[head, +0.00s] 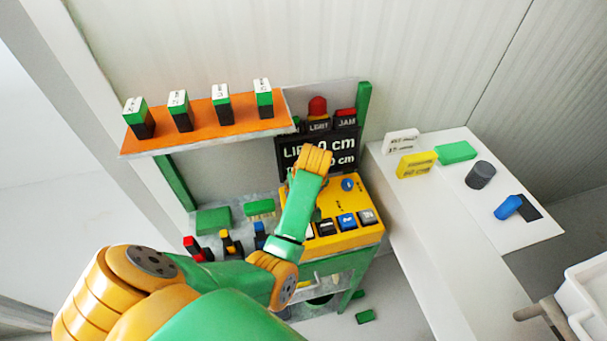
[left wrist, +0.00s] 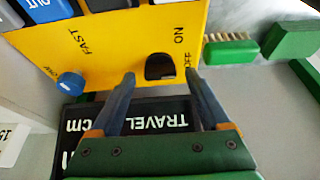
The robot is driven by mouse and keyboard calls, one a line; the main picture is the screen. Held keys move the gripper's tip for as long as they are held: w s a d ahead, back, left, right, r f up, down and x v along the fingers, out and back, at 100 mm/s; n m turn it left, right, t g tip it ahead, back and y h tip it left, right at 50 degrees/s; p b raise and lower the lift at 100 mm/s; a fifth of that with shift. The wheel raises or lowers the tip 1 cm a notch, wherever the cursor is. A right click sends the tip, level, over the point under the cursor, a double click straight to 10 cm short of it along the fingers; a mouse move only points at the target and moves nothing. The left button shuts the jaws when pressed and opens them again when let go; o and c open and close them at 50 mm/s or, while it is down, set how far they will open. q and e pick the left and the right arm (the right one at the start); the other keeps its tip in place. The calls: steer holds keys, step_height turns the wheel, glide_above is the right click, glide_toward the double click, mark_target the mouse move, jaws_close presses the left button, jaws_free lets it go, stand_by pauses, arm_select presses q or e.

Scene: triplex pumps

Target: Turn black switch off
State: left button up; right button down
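The black switch (left wrist: 160,67) is a small dark knob on the yellow panel (left wrist: 140,35), beside the printed words ON and OFF. My left gripper (left wrist: 159,76) is open. Its two fingertips are on either side of the knob with gaps visible; I cannot tell their height above the panel. In the head view my left arm reaches over the yellow panel (head: 350,197) from the lower left and hides the switch and fingers. My right gripper is not in view.
A blue knob (left wrist: 71,84) sits on the panel beside FAST. Push buttons (head: 347,222) line its front edge. A black display (head: 345,150) stands behind the panel. A brush (left wrist: 231,52) lies beside the panel. An orange shelf (head: 205,136) holds several blocks. A white table (head: 480,225) stands right.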

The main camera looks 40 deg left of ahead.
arm_select(q)
steer(key=v, duration=0.7)
steer(key=shift+b, duration=0.35)
